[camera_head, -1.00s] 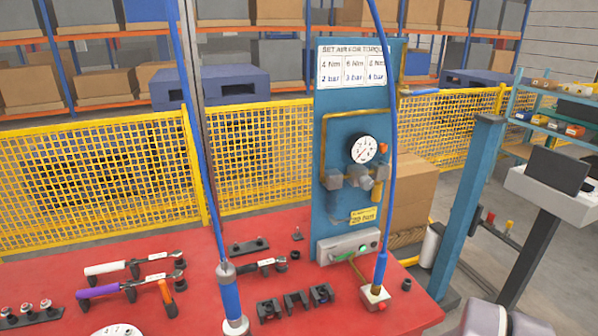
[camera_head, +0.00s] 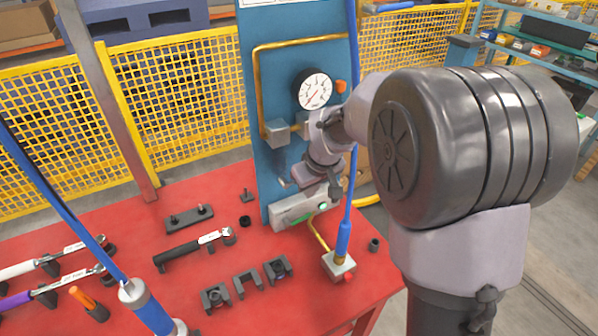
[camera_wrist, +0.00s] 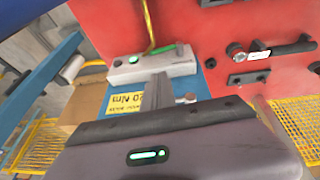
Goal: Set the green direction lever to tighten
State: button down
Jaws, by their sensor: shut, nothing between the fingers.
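The grey control box (camera_head: 292,212) stands on the red table at the foot of the blue panel. It carries a green lamp and a green lever (camera_head: 301,217), which is small here. In the wrist view the grey box (camera_wrist: 150,69) shows its lit lamp (camera_wrist: 133,59), and the green lever (camera_wrist: 168,49) lies along its side. My gripper (camera_wrist: 157,78) is shut and empty, with its fingers pointing at the box; they overlap its near edge in the picture. I cannot tell whether they touch it. In the head view my wrist hides part of the panel above the box, and the fingertips are unclear.
A yellow hose runs from the box to a small fitting (camera_head: 339,264) with a blue hose. A pressure gauge (camera_head: 314,89) is on the panel above. Black holders (camera_head: 245,285) and a torque wrench (camera_head: 192,245) lie on the red table, with bare table between them.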

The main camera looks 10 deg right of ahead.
jog(key=b+x, duration=0.1)
jog(key=x, duration=0.3)
jog(key=b+x, duration=0.2)
jog(key=x, duration=0.2)
jog(key=s+b+x, duration=0.1)
jog(key=b+x, duration=0.1)
jog(key=x, duration=0.2)
jog(key=shift+d+f, duration=0.25)
jog(key=shift+f, duration=0.2)
